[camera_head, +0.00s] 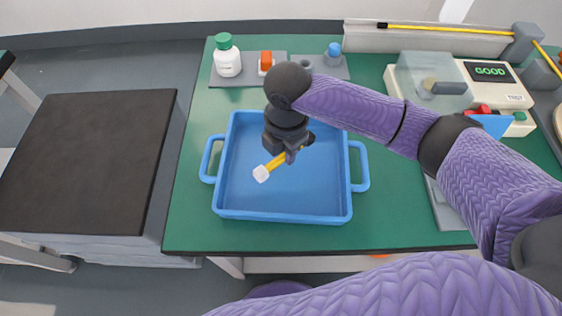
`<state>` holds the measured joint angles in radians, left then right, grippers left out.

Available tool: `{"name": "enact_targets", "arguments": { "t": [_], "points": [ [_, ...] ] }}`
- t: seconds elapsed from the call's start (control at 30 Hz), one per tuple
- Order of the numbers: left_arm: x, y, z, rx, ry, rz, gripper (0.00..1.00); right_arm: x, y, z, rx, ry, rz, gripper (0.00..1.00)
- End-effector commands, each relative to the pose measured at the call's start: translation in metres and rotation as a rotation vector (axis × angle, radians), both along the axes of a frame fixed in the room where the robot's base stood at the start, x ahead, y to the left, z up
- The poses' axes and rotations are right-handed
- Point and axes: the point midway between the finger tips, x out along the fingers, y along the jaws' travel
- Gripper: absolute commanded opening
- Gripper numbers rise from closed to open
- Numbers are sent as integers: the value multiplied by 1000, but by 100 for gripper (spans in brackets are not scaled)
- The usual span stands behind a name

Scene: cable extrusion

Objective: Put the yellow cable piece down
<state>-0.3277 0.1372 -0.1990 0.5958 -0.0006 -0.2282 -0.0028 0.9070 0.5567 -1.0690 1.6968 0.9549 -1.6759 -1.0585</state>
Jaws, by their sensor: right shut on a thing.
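The yellow cable piece (275,163) has a white end (261,173) that points down and to the left. My right gripper (290,152) is shut on it, and the gripper body hides part of the piece. The gripper and the piece are over the inside of the blue tray (282,217); I cannot tell whether the piece touches the tray floor. My left gripper is not in view.
The tray has side handles and stands on a green table (190,220). Behind it, a grey rack (305,68) holds a white bottle with a green cap (228,58) and small orange and blue items. A tester (490,80) reading GOOD stands at the right. The tray floor looks otherwise empty.

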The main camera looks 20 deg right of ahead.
Motion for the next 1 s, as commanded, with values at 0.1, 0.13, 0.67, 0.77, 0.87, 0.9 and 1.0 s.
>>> {"name": "enact_targets", "arguments": {
  "t": [0.1, 0.13, 0.67, 0.77, 0.87, 0.9, 1.0],
  "points": [
    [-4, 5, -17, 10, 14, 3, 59, -1, 0, -32, -1, 4, 0, 0],
    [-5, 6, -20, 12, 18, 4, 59, -1, 0, -38, -1, 5, 0, 0],
    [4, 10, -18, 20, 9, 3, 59, 0, 0, -39, 0, -1, 0, 60],
    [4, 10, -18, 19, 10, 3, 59, 0, 0, -39, 0, -1, 0, 60],
    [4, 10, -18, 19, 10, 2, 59, 0, 0, -39, 0, -1, 0, 60],
    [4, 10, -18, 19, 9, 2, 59, 0, 0, -39, 0, -1, 0, 60],
    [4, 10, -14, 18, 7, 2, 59, 0, 0, -30, 0, -3, -1, 60]
  ]
}}
